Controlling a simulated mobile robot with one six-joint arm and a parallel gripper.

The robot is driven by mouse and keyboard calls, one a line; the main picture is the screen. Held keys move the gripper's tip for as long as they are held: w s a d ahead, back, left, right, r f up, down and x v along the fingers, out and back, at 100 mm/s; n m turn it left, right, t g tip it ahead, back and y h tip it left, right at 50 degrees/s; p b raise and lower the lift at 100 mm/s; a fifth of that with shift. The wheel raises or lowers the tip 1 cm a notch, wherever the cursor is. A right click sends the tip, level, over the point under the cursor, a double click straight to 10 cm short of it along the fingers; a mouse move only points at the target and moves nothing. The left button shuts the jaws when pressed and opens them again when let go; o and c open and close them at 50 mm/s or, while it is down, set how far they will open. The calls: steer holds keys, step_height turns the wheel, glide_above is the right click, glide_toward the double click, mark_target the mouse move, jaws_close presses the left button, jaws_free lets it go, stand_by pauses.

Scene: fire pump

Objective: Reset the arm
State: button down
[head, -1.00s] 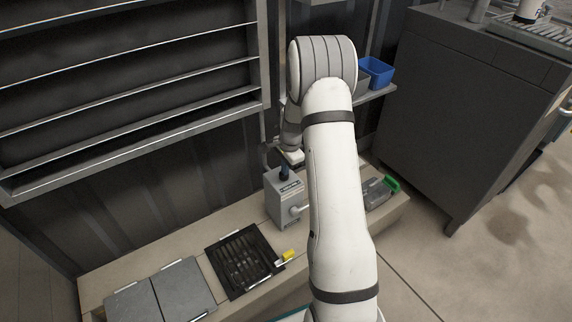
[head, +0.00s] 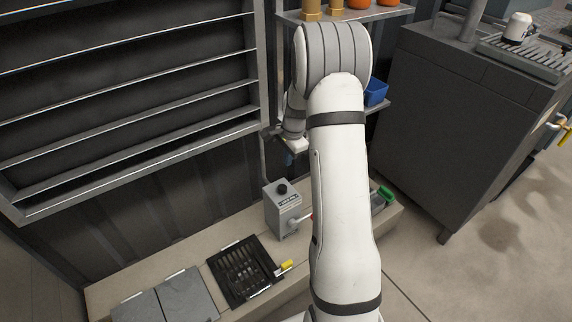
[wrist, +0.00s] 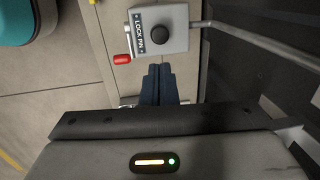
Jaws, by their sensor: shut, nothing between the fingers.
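My white arm rises through the middle of the head view and bends down at its far end. My gripper (head: 289,159) hangs above the grey box in that view, clear of it and partly hidden by the arm. In the wrist view the dark blue fingers (wrist: 159,84) are pressed together with nothing between them. The grey box (head: 281,214) stands on the bench and has a round black knob (head: 282,189) on top. In the wrist view the box's label reads "LOCK PIN" (wrist: 139,29), and a red-tipped lever (wrist: 122,59) shows at its side.
The bench (head: 203,257) holds a black slotted tray (head: 243,270), a yellow item (head: 287,265), grey lidded panels (head: 180,298) and a green-topped item (head: 385,195). A blue bin (head: 376,91) sits on a shelf behind my arm. A dark cabinet (head: 440,120) stands at right.

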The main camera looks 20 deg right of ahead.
steer(key=s+a+r+n+p, duration=0.25)
steer(key=s+r+p, duration=0.2)
steer(key=r, duration=0.45)
steer(key=s+a+r+n+p, duration=0.25)
steer(key=r+p, duration=0.25)
steer(key=r, duration=0.5)
steer(key=s+a+r+n+p, duration=0.2)
steer(key=s+a+r+p, duration=0.15)
steer(key=r, duration=0.55)
steer(key=s+a+r+n+p, duration=0.2)
steer(key=s+r+n+p, duration=0.2)
steer(key=s+r+p, duration=0.3)
steer(key=s+a+r+n+t+p, duration=0.1)
steer(key=s+a+r+n+p, duration=0.2)
steer(key=s+r+p, duration=0.4)
steer(key=s+r+n, duration=0.1)
steer(key=s+r, duration=0.2)
steer(key=s, duration=0.2)
steer(key=shift+a+r+n+h, duration=0.15)
steer(key=shift+r+n+h, duration=0.25)
